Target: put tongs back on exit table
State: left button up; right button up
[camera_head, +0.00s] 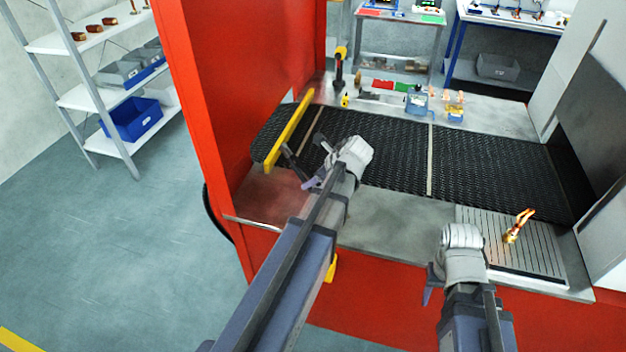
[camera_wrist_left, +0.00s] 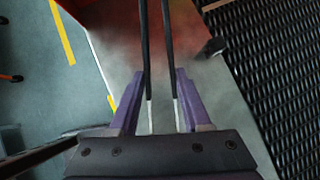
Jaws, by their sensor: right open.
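My left gripper (camera_head: 310,182) is over the grey tabletop (camera_head: 385,235) at the near edge of the mesh belt, at the left end. In the left wrist view its two purple fingers (camera_wrist_left: 160,78) close around the tongs (camera_wrist_left: 146,45), which show as two long dark legs with pale lower ends. The legs point away from the palm, over the grey surface; whether they touch it I cannot tell. In the head view the tongs show as thin dark bars (camera_head: 290,158). My right gripper (camera_head: 430,285) is low at the front edge, empty, its fingers mostly hidden by the wrist.
The black mesh belt (camera_head: 480,165) runs behind the grippers, with a yellow bar (camera_head: 290,130) across its left end. A slatted plate (camera_head: 480,232) at right bears a glowing copper part (camera_head: 517,228). A red housing wall (camera_head: 235,80) stands left. Small tools and bins line the far edge.

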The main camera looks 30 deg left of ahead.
pick_arm(q)
jog(key=shift+f, duration=0.25)
jog(key=o, duration=0.5)
jog(key=shift+o, duration=0.2)
jog(key=shift+r, duration=0.15)
jog(key=p+v, duration=1)
jog(key=v, duration=0.2)
jog(key=shift+r+p, duration=0.3)
jog(key=shift+r, duration=0.25)
